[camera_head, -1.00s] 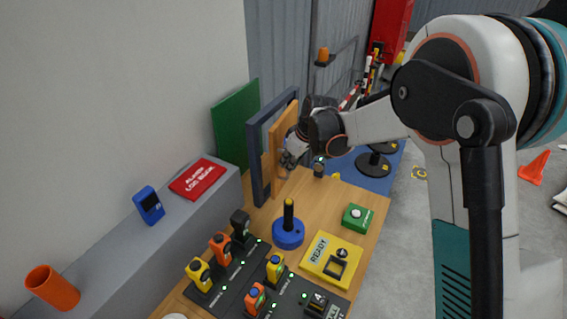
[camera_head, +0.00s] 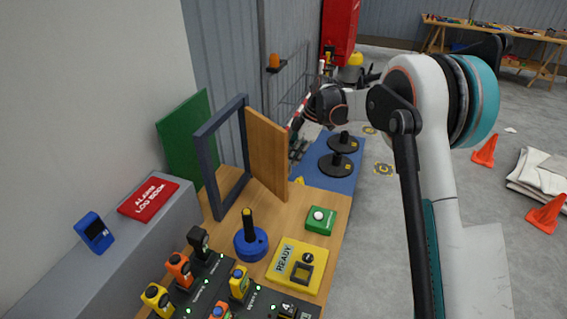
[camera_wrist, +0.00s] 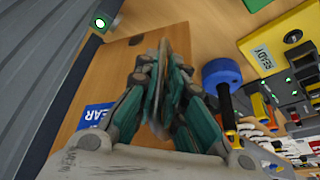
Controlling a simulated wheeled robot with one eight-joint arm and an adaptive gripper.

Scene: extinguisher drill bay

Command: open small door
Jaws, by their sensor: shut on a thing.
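The small door is a wooden panel (camera_head: 266,154) on a dark upright frame (camera_head: 208,172) on the bench. It stands swung out from the frame at a wide angle, leaving the frame opening clear. My gripper (camera_head: 298,149) is at the door's free side, partly hidden by the panel and my wrist. In the wrist view my gripper (camera_wrist: 160,72) has its fingers closed together on a thin part of the door. I cannot tell whether that part is a handle or the panel's edge.
A blue-based post (camera_head: 252,243), a green button box (camera_head: 320,219) and a yellow READY box (camera_head: 297,267) stand on the bench in front. A green board (camera_head: 187,140) is behind the frame. Black discs (camera_head: 337,165) lie on a blue mat beyond. Orange cones (camera_head: 485,150) stand on the floor.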

